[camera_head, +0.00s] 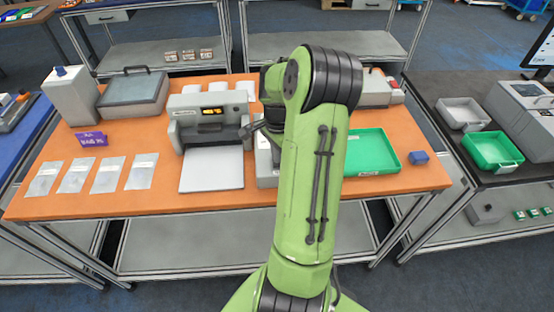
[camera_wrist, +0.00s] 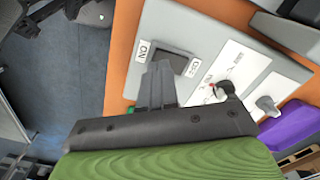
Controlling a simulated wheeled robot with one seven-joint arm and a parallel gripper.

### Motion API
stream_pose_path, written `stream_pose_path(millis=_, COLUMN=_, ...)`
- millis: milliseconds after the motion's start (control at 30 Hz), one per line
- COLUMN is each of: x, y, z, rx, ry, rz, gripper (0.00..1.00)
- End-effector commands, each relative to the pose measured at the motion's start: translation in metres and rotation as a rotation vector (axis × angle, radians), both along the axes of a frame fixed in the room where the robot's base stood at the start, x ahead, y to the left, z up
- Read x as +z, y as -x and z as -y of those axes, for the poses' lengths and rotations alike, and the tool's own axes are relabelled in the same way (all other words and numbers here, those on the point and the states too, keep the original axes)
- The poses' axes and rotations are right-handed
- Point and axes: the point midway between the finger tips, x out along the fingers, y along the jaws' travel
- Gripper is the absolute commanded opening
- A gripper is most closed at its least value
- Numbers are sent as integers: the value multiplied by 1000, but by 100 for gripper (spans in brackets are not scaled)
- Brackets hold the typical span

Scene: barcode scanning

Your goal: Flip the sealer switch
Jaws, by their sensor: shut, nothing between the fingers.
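In the wrist view, a light grey control panel (camera_wrist: 200,27) carries a black rocker switch (camera_wrist: 168,61), with ON and OFF labels on either side of it. My gripper (camera_wrist: 157,70) is shut and empty. Its fingertips are at the near edge of the switch and overlap it in the picture; I cannot tell whether they touch. A dial, a small red mark and a grey knob (camera_wrist: 267,104) are further right on the panel. In the head view, my green arm hides most of my gripper and this panel.
A purple object (camera_wrist: 292,124) is near the panel's right end.

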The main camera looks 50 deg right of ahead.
Motion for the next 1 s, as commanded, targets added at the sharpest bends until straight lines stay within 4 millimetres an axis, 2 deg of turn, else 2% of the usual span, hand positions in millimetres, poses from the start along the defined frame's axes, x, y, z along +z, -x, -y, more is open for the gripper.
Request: stream_pose_path(millis=1000, x=-8, y=0, z=0, rx=0, ry=0, rz=0, gripper=0)
